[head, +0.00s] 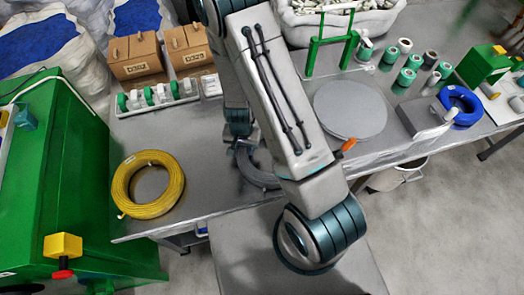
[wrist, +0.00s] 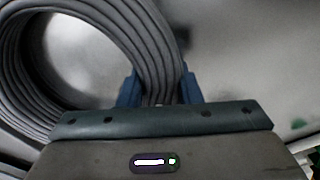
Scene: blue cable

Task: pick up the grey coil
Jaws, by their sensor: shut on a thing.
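The grey coil (wrist: 165,50) fills the upper left of the wrist view, a thick ring of several grey cable turns. My gripper (wrist: 160,88) has its two blue fingers on either side of the ring's near strand and is shut on it. In the head view the grey coil (head: 256,168) lies partly hidden behind my arm, over the metal table. My gripper is mostly hidden by the arm in that view. I cannot tell whether the coil touches the table.
A yellow coil (head: 149,185) lies to the left on the metal table (head: 215,185). A round grey plate (head: 350,109) is right of my arm. A blue coil (head: 460,105), several green and grey spools, and a green stand (head: 330,42) stand further right. Cardboard boxes (head: 135,55) are at the back left.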

